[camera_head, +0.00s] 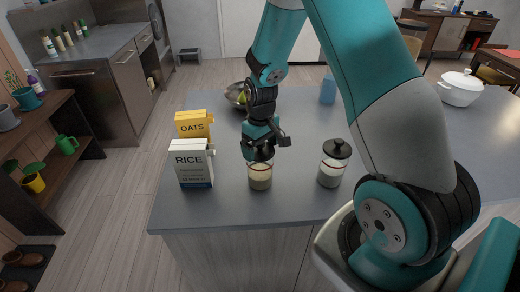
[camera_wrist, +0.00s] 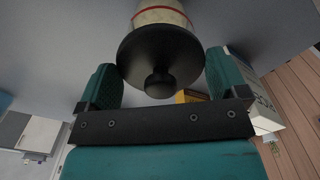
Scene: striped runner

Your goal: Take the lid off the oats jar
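A glass jar with pale beige contents and a red band (camera_head: 260,178) stands upright on the grey counter, under my gripper (camera_head: 262,150). No label is readable on it. Its black round lid with a knob (camera_wrist: 158,62) is on the jar and shows clearly in the wrist view. My gripper is open, its two teal fingers on either side of the lid, with a visible gap at the knob. A second jar with whiter contents and a black lid (camera_head: 333,163) stands to the right.
A yellow OATS box (camera_head: 194,124) and a white RICE box (camera_head: 191,164) stand left of the jar. A bowl with green fruit (camera_head: 236,96) is behind my gripper. A blue bottle (camera_head: 328,90) and a white lidded pot (camera_head: 460,88) stand further back. The counter's front edge is close.

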